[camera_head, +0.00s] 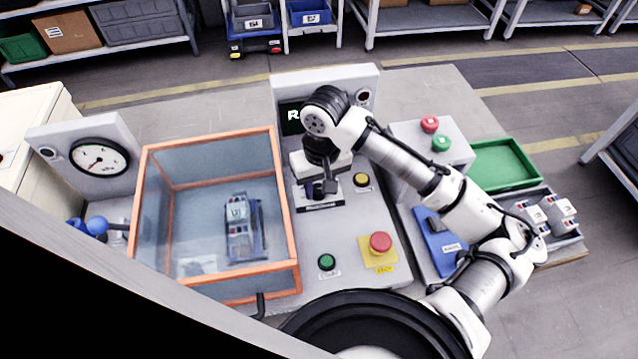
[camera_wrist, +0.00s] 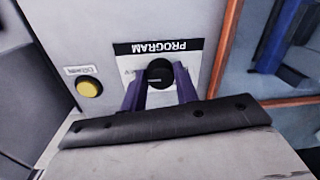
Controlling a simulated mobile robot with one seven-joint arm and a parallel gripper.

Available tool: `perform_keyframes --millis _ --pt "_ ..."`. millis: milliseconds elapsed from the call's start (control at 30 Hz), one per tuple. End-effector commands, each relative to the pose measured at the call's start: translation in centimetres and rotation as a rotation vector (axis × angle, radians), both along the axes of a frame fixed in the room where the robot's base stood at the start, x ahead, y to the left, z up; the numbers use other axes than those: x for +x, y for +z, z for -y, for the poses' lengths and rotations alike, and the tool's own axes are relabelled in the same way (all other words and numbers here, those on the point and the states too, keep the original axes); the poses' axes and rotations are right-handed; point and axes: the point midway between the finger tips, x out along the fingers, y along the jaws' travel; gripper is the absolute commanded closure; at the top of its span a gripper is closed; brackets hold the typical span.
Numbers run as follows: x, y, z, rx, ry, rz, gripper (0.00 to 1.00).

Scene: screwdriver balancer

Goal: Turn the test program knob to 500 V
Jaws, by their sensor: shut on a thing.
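The black round program knob (camera_wrist: 159,72) sits on a white label plate (camera_wrist: 190,50) that reads PROGRAM, upside down in the wrist view. My gripper (camera_wrist: 158,80) has one purple finger on each side of the knob and is shut on it. In the head view my gripper (camera_head: 322,188) reaches down to the grey panel and hides the knob there. Most of the voltage markings are hidden by the fingers, so I cannot read the knob's setting. A display (camera_head: 291,118) stands behind, mostly covered by my arm.
A yellow button (camera_wrist: 89,88) is beside the knob. An orange-framed clear enclosure (camera_head: 284,205) with a device inside stands left of the panel. A red emergency button (camera_head: 380,243) and a green button (camera_head: 326,262) are in front. A dial gauge (camera_head: 99,158) stands far left.

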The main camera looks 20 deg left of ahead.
Motion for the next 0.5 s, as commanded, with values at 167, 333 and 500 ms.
perform_keyframes --millis 167,333,500 --pt "0.03 0.04 0.00 0.001 -0.001 0.001 0.60" --pt "0.02 0.02 -0.01 0.001 0.000 0.001 0.48" --pt "0.02 0.03 -0.01 0.001 0.001 0.001 0.48"
